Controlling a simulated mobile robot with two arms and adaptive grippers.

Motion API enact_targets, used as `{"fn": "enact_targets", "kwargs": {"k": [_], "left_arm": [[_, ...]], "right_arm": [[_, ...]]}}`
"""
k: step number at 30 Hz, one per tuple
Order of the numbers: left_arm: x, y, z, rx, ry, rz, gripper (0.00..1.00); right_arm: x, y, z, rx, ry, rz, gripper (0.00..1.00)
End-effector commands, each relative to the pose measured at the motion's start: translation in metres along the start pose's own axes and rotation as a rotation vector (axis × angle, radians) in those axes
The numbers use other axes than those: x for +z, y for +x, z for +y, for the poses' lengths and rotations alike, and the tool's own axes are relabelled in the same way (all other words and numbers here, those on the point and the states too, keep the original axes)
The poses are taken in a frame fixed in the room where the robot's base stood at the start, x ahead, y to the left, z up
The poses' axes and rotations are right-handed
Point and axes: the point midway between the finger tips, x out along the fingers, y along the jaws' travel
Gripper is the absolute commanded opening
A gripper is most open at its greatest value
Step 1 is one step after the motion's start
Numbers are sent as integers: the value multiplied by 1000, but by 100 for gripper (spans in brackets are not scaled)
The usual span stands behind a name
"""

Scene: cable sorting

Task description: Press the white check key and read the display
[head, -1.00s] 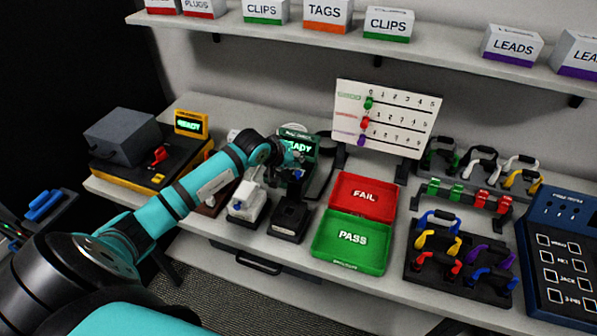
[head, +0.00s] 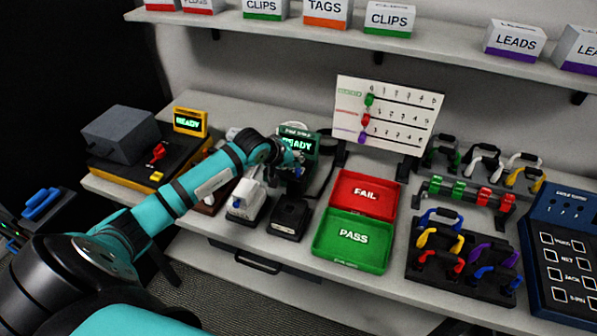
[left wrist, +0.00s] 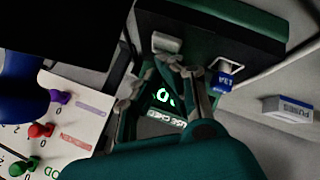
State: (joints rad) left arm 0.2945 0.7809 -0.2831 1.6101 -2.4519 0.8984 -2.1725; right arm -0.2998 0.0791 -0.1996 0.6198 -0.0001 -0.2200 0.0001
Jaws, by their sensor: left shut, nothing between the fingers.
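The checker's green-framed display (head: 303,143) stands at the back of the bench, with READY in green in the head view, partly covered by my arm. In the left wrist view the display (left wrist: 162,97) shows only a few green glyphs between my fingers. The white key (left wrist: 166,42) is on the dark, green-edged checker body (left wrist: 215,22). My left gripper (left wrist: 172,64) is shut and empty, its fingertips right beside the key; I cannot tell whether they touch it. A blue-and-white piece marked 13A (left wrist: 226,76) sits beside the fingers. My right gripper is out of view.
A green PASS tray (head: 352,262) and red FAIL tray (head: 386,209) lie right of the arm. A white counter board (head: 390,92) stands behind. A white device (head: 246,201) and black block (head: 289,218) stand close below the gripper.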

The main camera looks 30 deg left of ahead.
Motion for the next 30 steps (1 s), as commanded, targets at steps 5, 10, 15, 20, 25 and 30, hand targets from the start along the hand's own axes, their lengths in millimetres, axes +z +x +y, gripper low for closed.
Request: {"fn": "enact_targets", "kwargs": {"k": [5, 10, 15, 20, 25, 30], "left_arm": [[0, 0, 1, 1, 0, 0, 0], [0, 0, 0, 1, 0, 0, 0], [1, 1, 0, 1, 0, 0, 0], [1, 2, -1, 1, 0, 0, 0], [2, 3, -2, 1, 0, 0, 0], [3, 4, -2, 1, 0, -1, 0]], "right_arm": [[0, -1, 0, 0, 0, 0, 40], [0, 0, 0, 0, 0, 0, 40], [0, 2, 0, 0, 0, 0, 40], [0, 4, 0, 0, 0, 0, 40], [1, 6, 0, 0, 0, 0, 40], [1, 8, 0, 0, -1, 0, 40]]}}
